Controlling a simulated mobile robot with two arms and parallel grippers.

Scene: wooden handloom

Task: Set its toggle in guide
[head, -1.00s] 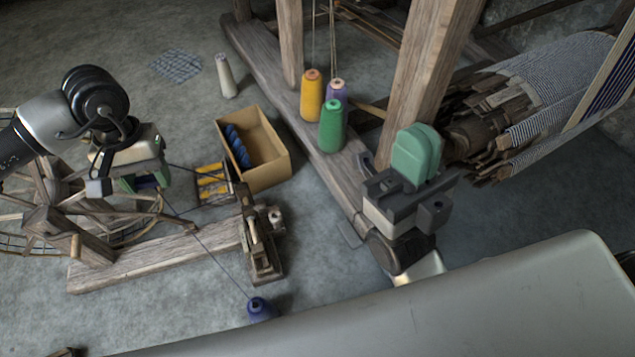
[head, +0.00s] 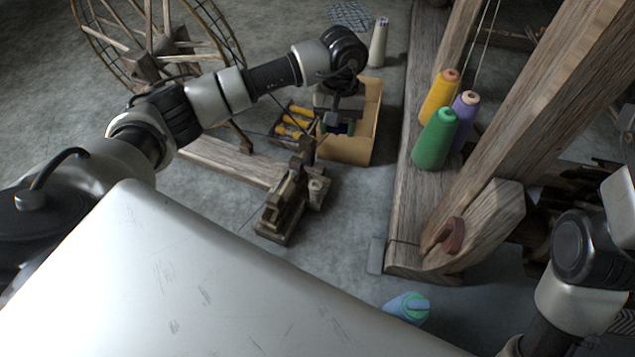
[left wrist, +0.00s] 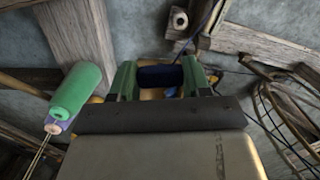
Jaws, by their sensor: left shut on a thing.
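My left gripper (head: 337,124) hangs over the near side of the cardboard box. In the left wrist view its green fingers (left wrist: 160,80) are shut on a short dark blue bar (left wrist: 160,74), seemingly the toggle. A blue thread (left wrist: 205,22) shows just above it, running to the top edge. In the head view my arm and gripper hide the bar. A small wooden stand (head: 283,205), possibly the guide, stands nearer me on the beam's end, apart from the gripper; I cannot make out a slot. My right arm shows at right; its gripper is out of view.
The cardboard box (head: 372,112) and a yellow-black rack (head: 292,122) lie near the gripper. Green (head: 434,139), yellow (head: 440,96) and purple cones (head: 465,108) stand on the loom beam. A spoked wheel (head: 160,42) stands behind my arm. A blue-green cone (head: 408,308) is nearer me.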

